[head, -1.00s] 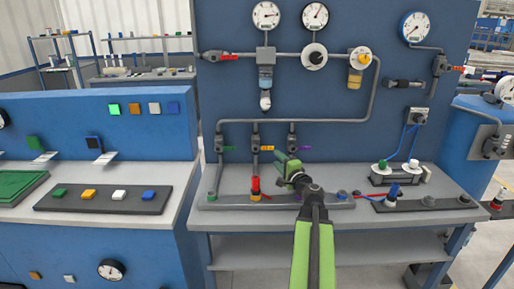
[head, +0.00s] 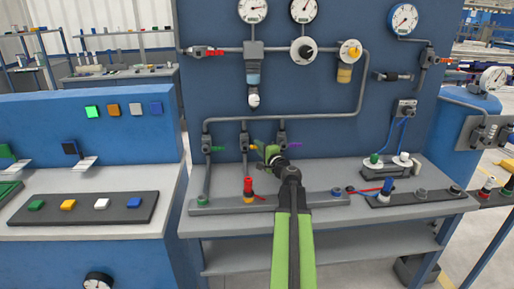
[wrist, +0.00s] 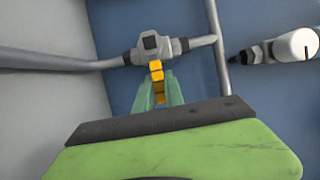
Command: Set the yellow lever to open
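The yellow lever (wrist: 156,72) sits on a small grey valve body (wrist: 150,46) on a pipe in the wrist view. In the head view the yellow lever (head: 252,147) shows as a small bit of yellow-orange on the middle of three valves, partly hidden by my gripper. My gripper (wrist: 159,88) has its two green fingers on either side of the lever, with yellow showing between them. Whether the fingers press on it is not clear. In the head view my gripper (head: 266,153) is at the middle valve.
A valve with a green lever (head: 217,149) stands to the left and one with a purple lever (head: 295,145) close on the right. A red fitting (head: 248,186) stands upright on the grey rail (head: 225,206) below. Gauges hang on the blue panel above.

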